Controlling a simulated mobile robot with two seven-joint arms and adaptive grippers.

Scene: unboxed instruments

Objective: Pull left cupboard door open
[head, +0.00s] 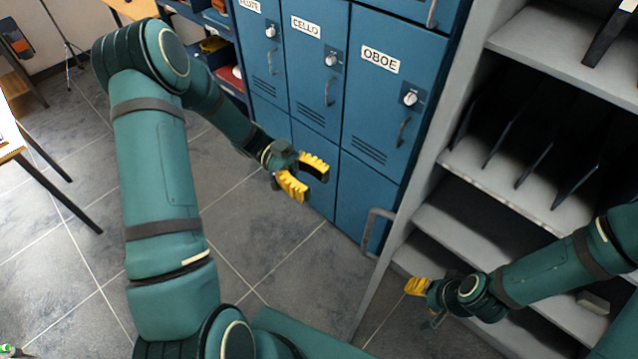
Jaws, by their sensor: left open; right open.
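The grey cupboard stands on the right with its inside and shelves (480,178) in view. Its left door (408,190) shows as a narrow grey panel, seen nearly edge-on, standing out from the cupboard. A grey bar handle (369,232) sticks out from the panel's left side. My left gripper (315,186) is open and empty, left of the handle and apart from it, in front of the blue lockers. My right gripper (415,300) is open near the cupboard's lower shelves, right of the door's lower part. One yellow finger shows clearly; the other is mostly hidden. No right door shows.
Blue lockers (375,110) marked FLUTE, CELLO and OBOE stand left of the cupboard, with small handles. Dark upright dividers (515,140) fill a cupboard shelf. The tiled floor (265,235) is clear left of the door. A table (12,146) stands at the far left.

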